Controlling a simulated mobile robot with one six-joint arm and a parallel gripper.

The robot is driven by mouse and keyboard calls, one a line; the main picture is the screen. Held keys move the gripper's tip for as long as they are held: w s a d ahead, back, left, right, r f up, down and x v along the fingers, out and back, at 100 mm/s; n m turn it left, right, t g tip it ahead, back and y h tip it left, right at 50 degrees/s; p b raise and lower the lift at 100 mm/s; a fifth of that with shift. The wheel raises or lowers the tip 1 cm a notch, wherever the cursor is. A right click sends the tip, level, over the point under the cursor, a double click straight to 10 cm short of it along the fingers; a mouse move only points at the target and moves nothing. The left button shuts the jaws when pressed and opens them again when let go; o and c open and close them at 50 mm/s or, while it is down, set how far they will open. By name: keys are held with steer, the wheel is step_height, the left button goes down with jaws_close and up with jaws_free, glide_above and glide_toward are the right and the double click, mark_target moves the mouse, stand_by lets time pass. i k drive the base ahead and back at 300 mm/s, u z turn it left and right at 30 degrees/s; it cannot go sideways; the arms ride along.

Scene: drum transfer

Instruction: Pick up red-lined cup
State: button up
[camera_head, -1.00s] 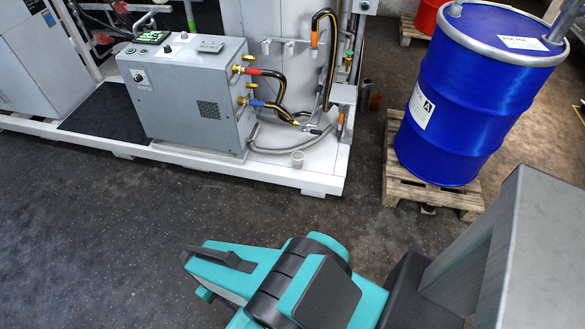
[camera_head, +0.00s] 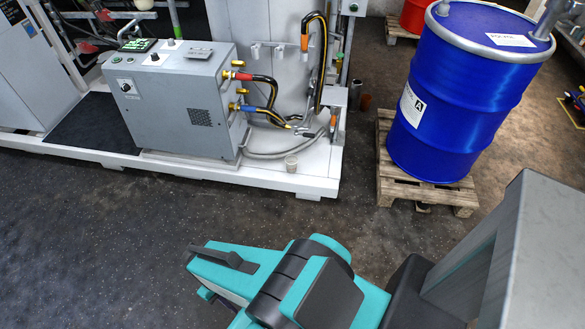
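A small pale cup (camera_head: 291,163) stands upright near the front edge of the white platform (camera_head: 316,187), right of the grey box. Its lining is too small to make out, so I cannot tell whether it is red. A brownish-orange cup-like thing (camera_head: 365,102) and a grey cylinder (camera_head: 354,96) stand farther back, beside the platform's right end. My teal arm shows at the bottom, well in front of the platform and apart from all of these. My gripper cannot be made out in the view.
A grey control box (camera_head: 170,105) with hoses stands on the platform. A blue drum (camera_head: 455,95) stands on a wooden pallet (camera_head: 421,188) at the right. The dark floor (camera_head: 100,240) in front of the platform is clear. A red drum (camera_head: 413,16) stands at the back.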

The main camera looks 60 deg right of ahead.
mark_target(291, 161)
steer(key=i, duration=0.85)
steer(key=u, duration=0.05)
